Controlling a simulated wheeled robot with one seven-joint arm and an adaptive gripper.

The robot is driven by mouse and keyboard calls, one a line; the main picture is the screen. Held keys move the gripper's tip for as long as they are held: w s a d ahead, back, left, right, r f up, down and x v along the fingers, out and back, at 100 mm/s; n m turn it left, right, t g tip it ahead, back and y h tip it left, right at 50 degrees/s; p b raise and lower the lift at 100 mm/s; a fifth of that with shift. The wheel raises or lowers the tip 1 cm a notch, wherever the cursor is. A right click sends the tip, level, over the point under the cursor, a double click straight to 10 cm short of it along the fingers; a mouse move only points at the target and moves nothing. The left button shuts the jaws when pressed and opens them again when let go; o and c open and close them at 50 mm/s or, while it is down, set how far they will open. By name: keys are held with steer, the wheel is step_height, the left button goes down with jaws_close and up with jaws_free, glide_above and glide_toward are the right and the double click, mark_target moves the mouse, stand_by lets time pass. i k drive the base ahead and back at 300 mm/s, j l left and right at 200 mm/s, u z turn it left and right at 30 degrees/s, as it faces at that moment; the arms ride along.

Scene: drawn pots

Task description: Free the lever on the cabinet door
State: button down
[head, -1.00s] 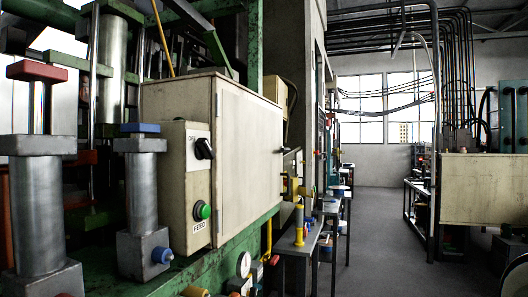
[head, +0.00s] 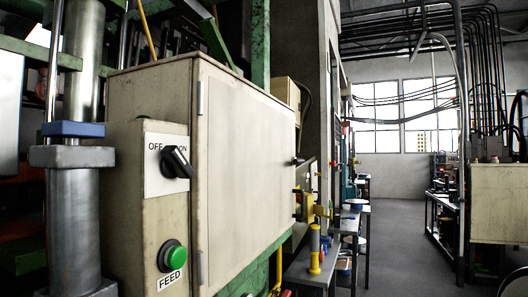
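The beige cabinet (head: 140,95) stands close on the left. Its door (head: 245,165) is shut, with hinges along the left edge. A small dark lever (head: 297,161) sticks out at the door's right edge. It is seen nearly edge-on, and I cannot tell how it is set or held. My gripper is not in view.
A side box carries a black OFF/ON knob (head: 176,162) and a green FEED button (head: 172,256). A metal cylinder (head: 74,220) stands at left. A bench with a yellow-and-grey tool (head: 315,250) lies beyond the cabinet. The grey floor (head: 402,240) is open right of it.

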mark_target(295, 161)
steer(key=i+l, duration=0.2)
steer(key=i, duration=0.25)
steer(key=i+l+u, duration=0.15)
steer(key=i, duration=0.25)
steer(key=i+l, duration=0.3)
steer(key=i, duration=0.15)
steer(key=j+u, duration=0.05)
